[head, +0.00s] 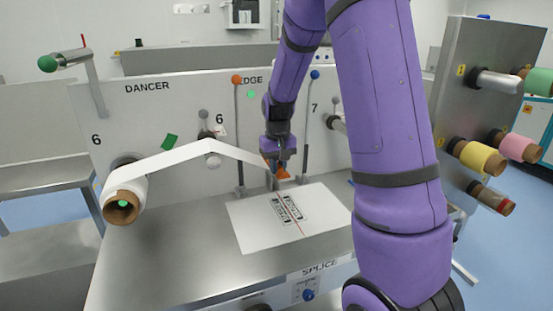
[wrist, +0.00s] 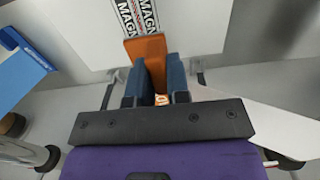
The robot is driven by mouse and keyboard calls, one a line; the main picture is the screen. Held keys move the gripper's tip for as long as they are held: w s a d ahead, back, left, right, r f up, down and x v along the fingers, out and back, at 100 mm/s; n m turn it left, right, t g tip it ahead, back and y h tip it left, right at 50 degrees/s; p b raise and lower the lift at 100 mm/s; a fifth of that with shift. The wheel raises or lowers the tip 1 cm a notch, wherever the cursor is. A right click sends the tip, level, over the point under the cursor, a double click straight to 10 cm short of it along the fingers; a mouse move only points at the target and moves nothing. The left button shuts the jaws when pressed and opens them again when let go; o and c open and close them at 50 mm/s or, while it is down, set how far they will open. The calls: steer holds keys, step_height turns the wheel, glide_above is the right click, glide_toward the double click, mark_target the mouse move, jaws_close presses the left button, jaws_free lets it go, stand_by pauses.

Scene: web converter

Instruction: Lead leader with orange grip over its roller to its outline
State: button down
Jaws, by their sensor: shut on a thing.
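My gripper (head: 281,160) is shut on the orange grip (head: 283,175) of the white leader (head: 178,158). In the wrist view, the blue fingers (wrist: 153,80) hold the orange grip (wrist: 146,50) between them. The leader runs from a white roll (head: 124,203) at the left, up over a roller (head: 213,161), and down to the grip. The grip is above the far edge of the white splice sheet (head: 253,226). Printed black-and-white marking (head: 287,208) and a red line show on that sheet. I cannot make out a separate leader outline.
Two upright rods, one orange-topped (head: 237,80) and one blue-topped (head: 315,75), stand close to my gripper. A panel with several coloured rolls (head: 484,157) stands at the right. The steel deck (head: 180,250) left of the sheet is clear.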

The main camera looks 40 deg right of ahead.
glide_above(284, 220)
steer(key=shift+a+f, duration=0.1)
steer(key=shift+f, duration=8.6)
steer(key=shift+f, duration=0.35)
steer(key=c, duration=1)
jaws_free()
steer(key=shift+r, duration=0.1)
